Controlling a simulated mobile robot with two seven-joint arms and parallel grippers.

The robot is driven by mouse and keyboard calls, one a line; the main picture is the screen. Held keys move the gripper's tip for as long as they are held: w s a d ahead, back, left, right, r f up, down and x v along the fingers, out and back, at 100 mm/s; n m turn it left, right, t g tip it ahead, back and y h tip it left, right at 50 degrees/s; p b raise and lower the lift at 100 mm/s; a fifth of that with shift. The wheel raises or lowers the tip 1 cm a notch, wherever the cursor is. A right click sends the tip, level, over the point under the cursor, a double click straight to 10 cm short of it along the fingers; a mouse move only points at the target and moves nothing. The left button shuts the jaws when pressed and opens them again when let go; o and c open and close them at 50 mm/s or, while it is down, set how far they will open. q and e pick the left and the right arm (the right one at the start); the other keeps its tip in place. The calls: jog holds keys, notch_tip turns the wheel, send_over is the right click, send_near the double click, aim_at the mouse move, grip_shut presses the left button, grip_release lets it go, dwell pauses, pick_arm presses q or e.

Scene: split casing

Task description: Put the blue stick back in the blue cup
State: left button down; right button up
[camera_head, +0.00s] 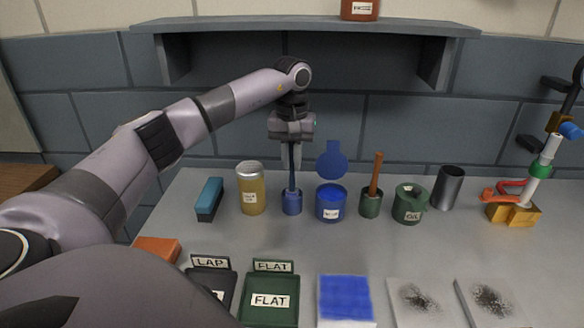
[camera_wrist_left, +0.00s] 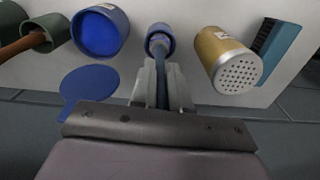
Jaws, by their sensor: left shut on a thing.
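My left gripper (camera_head: 291,150) points down above the blue cup (camera_head: 292,204) and is shut on the blue stick (camera_head: 291,179). The stick is upright and its lower end is at the mouth of the blue cup. In the left wrist view the stick (camera_wrist_left: 161,75) runs from between the fingers (camera_wrist_left: 161,88) to the cup (camera_wrist_left: 159,33), with its tip inside the cup's rim. How deep it sits is hidden. My right gripper is in neither view.
A gold shaker (camera_head: 251,190) stands close left of the cup, with a blue brush (camera_head: 209,199) beyond it. A blue tin (camera_head: 331,206) stands close right, its round blue lid (camera_head: 331,162) behind. A green cup (camera_head: 370,204) holds a brown stick (camera_head: 376,172). A shelf (camera_head: 300,22) overhangs behind.

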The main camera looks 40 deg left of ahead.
aim_at(292, 191)
pick_arm(q)
jog(key=shift+f, duration=1.4)
jog(key=shift+f, duration=0.15)
jog(key=c, duration=1.1)
grip_release()
notch_tip(292, 191, up, 12)
jog(key=shift+r+b, duration=0.15)
jog(key=shift+b, duration=0.25)
